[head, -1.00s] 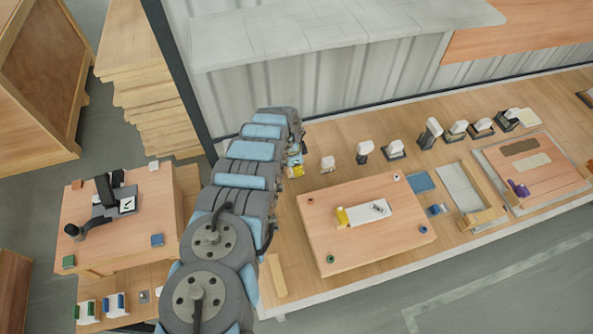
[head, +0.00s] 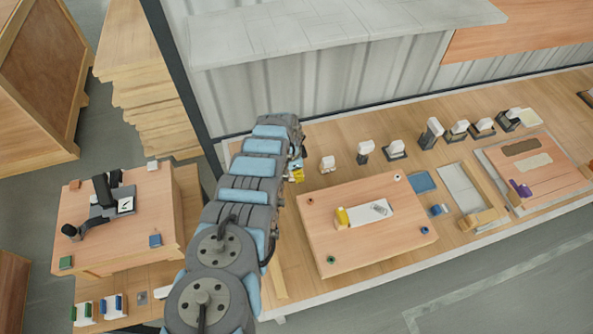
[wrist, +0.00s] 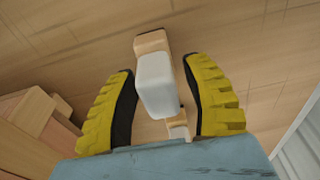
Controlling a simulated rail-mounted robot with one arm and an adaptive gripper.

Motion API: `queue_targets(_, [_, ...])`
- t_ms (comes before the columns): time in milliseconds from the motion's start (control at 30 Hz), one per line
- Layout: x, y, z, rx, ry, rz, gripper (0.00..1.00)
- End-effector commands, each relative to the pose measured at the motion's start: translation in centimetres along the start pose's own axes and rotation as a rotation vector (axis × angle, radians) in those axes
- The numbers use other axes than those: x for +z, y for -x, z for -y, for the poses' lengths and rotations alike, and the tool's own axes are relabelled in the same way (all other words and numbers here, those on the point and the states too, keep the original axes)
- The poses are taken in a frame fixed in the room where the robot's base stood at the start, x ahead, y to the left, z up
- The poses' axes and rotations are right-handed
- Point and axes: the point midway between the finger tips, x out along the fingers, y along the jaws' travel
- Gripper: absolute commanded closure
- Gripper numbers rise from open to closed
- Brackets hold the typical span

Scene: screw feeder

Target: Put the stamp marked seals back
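In the head view my gripper (head: 297,172) is at the left end of a row of stamps, just left of a white-topped stamp (head: 328,164).
Several more stamps, such as one (head: 365,152) and another (head: 432,133), stand along the back of the long bench (head: 285,265). A raised wooden board (head: 365,245) carries a white card (head: 372,213). A side table (head: 75,205) with a black device is at the left.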

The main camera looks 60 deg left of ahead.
Motion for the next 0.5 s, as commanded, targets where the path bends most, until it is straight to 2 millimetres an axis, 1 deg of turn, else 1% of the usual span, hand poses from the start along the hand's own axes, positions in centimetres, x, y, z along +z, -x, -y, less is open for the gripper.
queue_targets(133, [0.0, 0.1, 0.0, 0.0, 0.0, 0.0, 0.51])
queue_targets(267, [-0.1, 0.7, 0.1, 0.0, 0.0, 0.0, 0.51])
queue_targets(500, [-0.1, 2.4, 0.1, -0.001, 0.001, -0.001, 0.51])
